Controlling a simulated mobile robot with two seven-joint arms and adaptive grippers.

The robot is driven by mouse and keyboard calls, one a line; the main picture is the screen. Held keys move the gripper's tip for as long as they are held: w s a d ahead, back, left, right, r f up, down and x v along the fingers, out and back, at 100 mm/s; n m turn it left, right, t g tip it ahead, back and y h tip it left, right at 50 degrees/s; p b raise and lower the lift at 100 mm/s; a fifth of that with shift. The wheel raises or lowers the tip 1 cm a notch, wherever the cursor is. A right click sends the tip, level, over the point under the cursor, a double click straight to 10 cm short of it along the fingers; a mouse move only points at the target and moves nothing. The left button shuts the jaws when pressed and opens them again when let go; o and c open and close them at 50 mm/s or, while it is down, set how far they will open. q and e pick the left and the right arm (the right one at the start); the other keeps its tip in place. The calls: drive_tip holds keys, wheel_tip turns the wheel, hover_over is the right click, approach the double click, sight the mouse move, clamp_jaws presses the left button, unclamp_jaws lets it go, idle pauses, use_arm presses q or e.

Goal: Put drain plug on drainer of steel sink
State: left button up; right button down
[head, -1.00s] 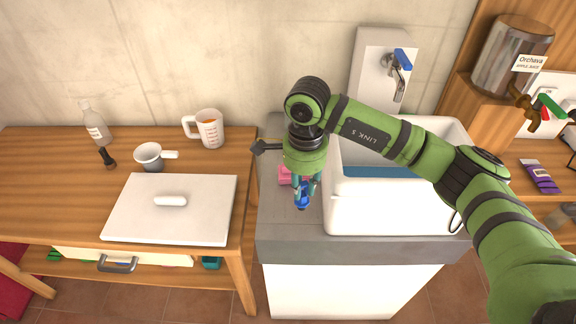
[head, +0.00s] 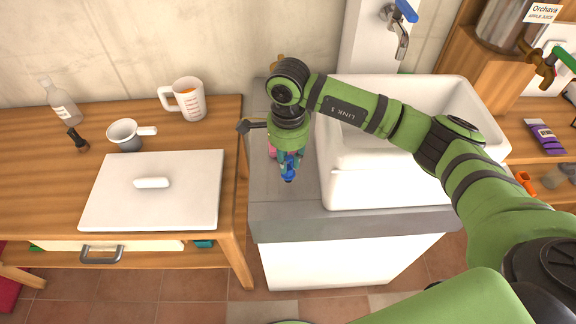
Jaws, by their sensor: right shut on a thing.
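My right gripper (head: 288,163) is shut on a small blue thing, which looks like the drain plug (head: 288,174). It holds the plug above the grey counter, left of the sink. The sink (head: 400,188) is a white basin with a raised front rim, set in the counter's right side. My right arm crosses over it and hides part of its inside. The drainer is not visible. My left gripper is out of view.
A pink item (head: 271,150) lies on the counter behind the gripper. A tap with a blue handle (head: 404,12) is on the wall above the sink. The wooden table (head: 50,200) at left holds a white lid (head: 190,190), a small pot (head: 125,137) and a measuring jug (head: 187,98).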

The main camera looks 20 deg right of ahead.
drive_tip(key=shift+f, duration=0.85)
drive_tip(key=shift+w, duration=0.1)
drive_tip(key=shift+f+b, duration=0.15)
drive_tip(key=shift+b, duration=0.2)
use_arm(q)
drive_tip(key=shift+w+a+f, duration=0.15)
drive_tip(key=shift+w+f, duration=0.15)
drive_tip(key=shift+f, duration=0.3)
use_arm(e)
drive_tip(key=c, duration=1.1)
unclamp_jaws()
drive_tip(key=shift+r+p, duration=0.5)
drive_tip(key=shift+p, duration=0.05)
wheel_tip(320, 180, up, 10)
drive_tip(key=p, duration=0.5)
use_arm(q)
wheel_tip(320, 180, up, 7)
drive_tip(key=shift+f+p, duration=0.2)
drive_tip(key=shift+p, duration=0.1)
use_arm(e)
drive_tip(key=shift+r, duration=0.75)
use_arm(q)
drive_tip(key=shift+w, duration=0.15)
